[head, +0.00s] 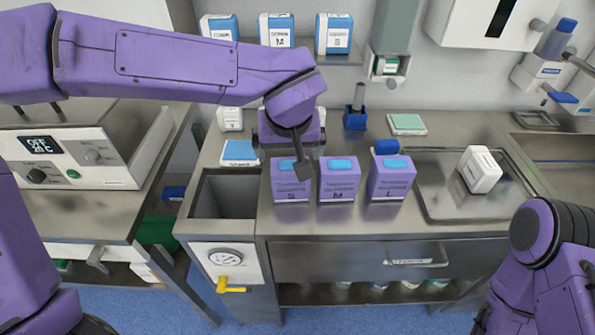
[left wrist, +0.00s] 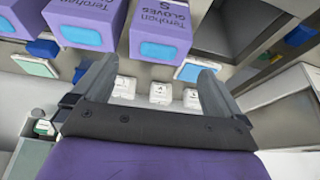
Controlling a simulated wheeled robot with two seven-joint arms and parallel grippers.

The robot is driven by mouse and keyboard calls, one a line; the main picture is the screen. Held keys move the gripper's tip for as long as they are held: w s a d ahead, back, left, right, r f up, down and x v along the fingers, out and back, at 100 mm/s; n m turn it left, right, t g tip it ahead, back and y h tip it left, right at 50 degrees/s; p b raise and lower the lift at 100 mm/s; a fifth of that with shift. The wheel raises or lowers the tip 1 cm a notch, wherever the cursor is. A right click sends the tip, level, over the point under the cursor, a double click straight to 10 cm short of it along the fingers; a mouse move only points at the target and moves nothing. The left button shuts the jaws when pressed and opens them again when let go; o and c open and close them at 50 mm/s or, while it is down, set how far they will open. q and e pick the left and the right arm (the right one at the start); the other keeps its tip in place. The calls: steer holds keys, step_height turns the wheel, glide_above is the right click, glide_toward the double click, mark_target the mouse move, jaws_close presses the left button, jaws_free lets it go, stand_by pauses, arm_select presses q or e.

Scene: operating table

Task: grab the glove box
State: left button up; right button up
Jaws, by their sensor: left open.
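Three purple glove boxes with blue openings on top stand in a row on the steel counter. The S box (head: 289,190) is on the left, the M box (head: 339,187) in the middle and the L box (head: 390,186) on the right. My left gripper (head: 304,162) is over the back of the S box, close to the M box, and hides part of the S box. In the left wrist view the fingers (left wrist: 158,66) are apart with nothing between them, and the S box (left wrist: 160,32) lies beyond their tips. My right gripper is out of the head view.
A sunken bin (head: 222,205) opens left of the boxes. A steel tray (head: 440,205) with a white container (head: 480,170) is on the right. A blue pad (head: 240,152), a blue holder (head: 356,119) and a green pad (head: 407,124) stand behind. More boxes (head: 277,30) line a shelf.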

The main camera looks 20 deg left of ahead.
mark_target(290, 165)
arm_select(q)
steer(key=x, duration=0.4)
steer(key=shift+s+f, duration=0.2)
steer(key=x, duration=0.5)
steer(key=shift+w+d+f, duration=0.1)
steer(key=shift+w+f, duration=0.1)
steer(key=shift+w, duration=0.15)
steer(key=c, duration=0.8)
steer(key=shift+o, duration=0.2)
